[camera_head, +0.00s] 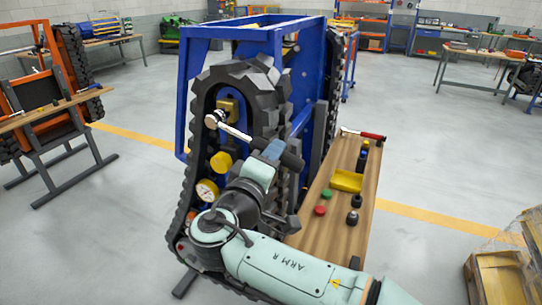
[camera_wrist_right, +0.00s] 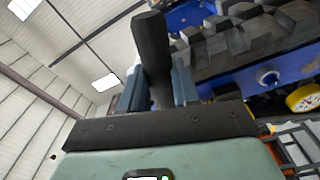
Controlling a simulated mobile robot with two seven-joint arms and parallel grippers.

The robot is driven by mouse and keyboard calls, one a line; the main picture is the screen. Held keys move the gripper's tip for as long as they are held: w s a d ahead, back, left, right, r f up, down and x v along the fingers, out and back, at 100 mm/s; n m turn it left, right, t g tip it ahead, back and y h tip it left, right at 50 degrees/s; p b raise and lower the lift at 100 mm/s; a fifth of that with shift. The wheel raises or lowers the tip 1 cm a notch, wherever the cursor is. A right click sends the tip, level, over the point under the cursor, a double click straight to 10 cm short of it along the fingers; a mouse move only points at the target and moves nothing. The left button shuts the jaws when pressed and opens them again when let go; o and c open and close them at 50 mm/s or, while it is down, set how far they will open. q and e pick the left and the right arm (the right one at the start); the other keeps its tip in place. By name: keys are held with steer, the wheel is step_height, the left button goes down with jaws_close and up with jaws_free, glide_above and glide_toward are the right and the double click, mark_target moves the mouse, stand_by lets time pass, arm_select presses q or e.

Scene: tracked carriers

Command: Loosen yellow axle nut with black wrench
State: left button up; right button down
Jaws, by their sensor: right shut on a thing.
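My right gripper (camera_head: 272,151) is shut on the black handle (camera_head: 291,161) of a wrench whose silver shaft (camera_head: 236,132) runs up and left. The wrench's round head (camera_head: 213,119) is at the yellow axle nut (camera_head: 229,106), in the upper part of the tracked carrier's side. The head overlaps the nut's lower left; I cannot tell if it is seated on it. In the right wrist view the black handle (camera_wrist_right: 152,58) stands up between my fingers. My left gripper is not in view.
The black track (camera_head: 262,85) and blue frame (camera_head: 235,31) stand close around my right gripper. A yellow knob (camera_head: 221,162) and a gauge (camera_head: 207,190) sit below the nut. A wooden bench (camera_head: 326,229) at right holds a yellow tray (camera_head: 346,181), caps and a red-handled tool (camera_head: 363,134).

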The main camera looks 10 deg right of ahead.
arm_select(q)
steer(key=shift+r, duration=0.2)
arm_select(e)
steer(key=shift+r, duration=0.15)
arm_select(q)
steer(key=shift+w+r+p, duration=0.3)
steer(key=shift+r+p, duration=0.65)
steer(key=shift+p, duration=0.05)
arm_select(e)
steer(key=shift+s+d+r+n, duration=0.1)
steer(key=shift+d+r+n, duration=0.05)
steer(key=shift+r+n, duration=0.5)
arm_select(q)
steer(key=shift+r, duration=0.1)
arm_select(e)
steer(key=shift+r, duration=0.15)
arm_select(q)
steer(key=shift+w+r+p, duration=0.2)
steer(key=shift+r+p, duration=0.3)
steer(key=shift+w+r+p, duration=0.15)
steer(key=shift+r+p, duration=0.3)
steer(key=shift+p, duration=0.05)
arm_select(e)
steer(key=shift+s+d+r+n, duration=0.1)
steer(key=shift+r+n, duration=0.45)
steer(key=shift+r, duration=0.1)
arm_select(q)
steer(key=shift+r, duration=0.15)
arm_select(e)
steer(key=shift+r, duration=0.15)
